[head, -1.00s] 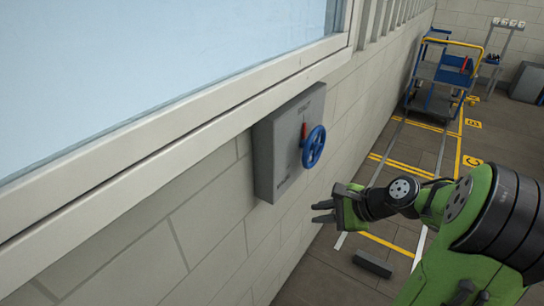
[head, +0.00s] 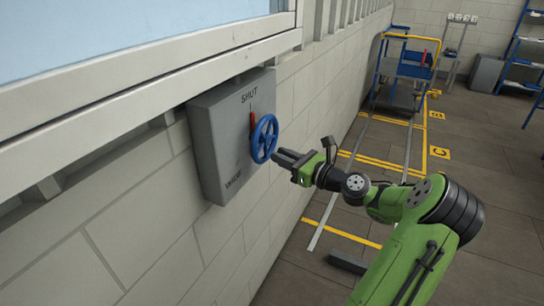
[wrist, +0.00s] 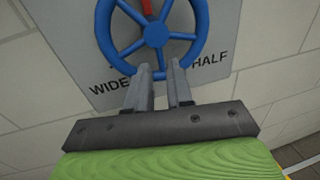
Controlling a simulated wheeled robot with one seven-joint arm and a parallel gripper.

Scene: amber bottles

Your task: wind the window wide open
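The blue handwheel (head: 264,138) stands out from a grey box (head: 218,160) on the wall below the window (head: 120,35). A red pointer (head: 252,122) behind the wheel points up toward the word SHUT. WIDE is lettered low on the box, and the wrist view also shows HALF. My gripper (head: 278,156) is right at the wheel's lower edge. In the wrist view its two fingers (wrist: 160,75) are apart, with a gap between them, and their tips reach the bottom of the wheel's rim (wrist: 158,66). I cannot tell whether they touch it. The window's opening edge is not clear.
The pale block wall (head: 130,215) runs beside my arm. A blue and yellow trolley (head: 405,72) stands farther back along the wall. A dark bar (head: 347,262) lies on the floor below my arm. Floor to the right is mostly clear.

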